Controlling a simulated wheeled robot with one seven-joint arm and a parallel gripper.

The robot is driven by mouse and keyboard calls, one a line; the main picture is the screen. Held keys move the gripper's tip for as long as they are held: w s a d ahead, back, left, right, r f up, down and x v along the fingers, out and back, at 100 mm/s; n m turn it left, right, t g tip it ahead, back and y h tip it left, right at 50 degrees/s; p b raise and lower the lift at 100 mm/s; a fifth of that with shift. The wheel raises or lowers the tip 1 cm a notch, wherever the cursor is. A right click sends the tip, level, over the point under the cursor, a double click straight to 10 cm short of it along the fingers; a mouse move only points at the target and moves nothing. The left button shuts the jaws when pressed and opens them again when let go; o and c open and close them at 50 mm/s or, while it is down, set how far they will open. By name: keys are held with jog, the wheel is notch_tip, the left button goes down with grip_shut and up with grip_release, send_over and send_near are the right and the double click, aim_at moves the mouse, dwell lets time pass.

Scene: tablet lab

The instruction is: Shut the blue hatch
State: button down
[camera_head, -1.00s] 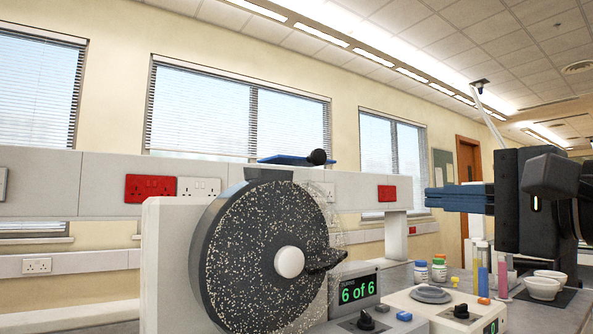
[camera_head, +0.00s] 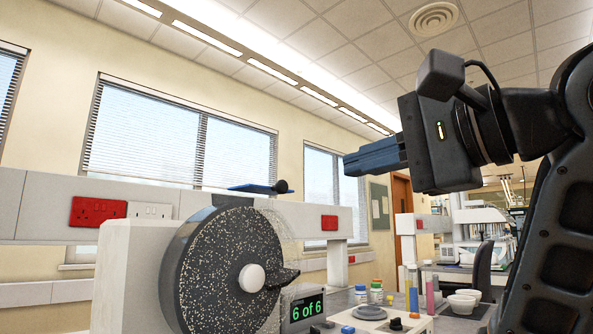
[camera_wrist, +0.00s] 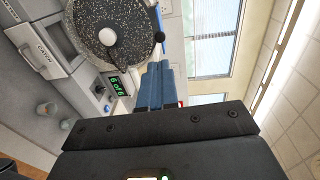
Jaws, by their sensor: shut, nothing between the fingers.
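The blue hatch (camera_head: 252,188) is a thin flat blue plate with a black knob (camera_head: 282,187) at its right end. It lies about level over the top of the speckled dark drum (camera_head: 225,262). In the wrist view the hatch (camera_wrist: 160,20) shows as a narrow blue strip beside the drum, with the knob near its end. My gripper (camera_head: 347,165) has blue fingers, shut and empty. In the head view it is to the right of the knob and a little higher, with a gap between. The fingers also show in the wrist view (camera_wrist: 157,68), pointing toward the drum and knob side.
A display reading "6 of 6" (camera_head: 303,309) sits at the drum's lower right. Bottles (camera_head: 376,292), coloured tubes (camera_head: 413,290) and white bowls (camera_head: 462,302) stand on the bench to the right. The air around the knob looks clear.

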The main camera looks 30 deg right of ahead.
aim_at(272, 187)
jog(key=shift+p+x, duration=4.3)
jog(key=shift+x, duration=1.35)
jog(key=shift+w, duration=0.15)
jog(key=shift+w+a+r+p, duration=0.1)
jog(key=shift+w+a+p, duration=0.05)
jog(key=shift+w+p, duration=0.25)
jog(key=p+x, duration=0.2)
jog(key=x, duration=0.2)
jog(key=shift+w+a+r, duration=0.1)
jog(key=shift+w+a, duration=0.05)
jog(key=shift+w, duration=0.2)
jog(key=shift+p, duration=0.3)
jog(key=shift+r, duration=0.1)
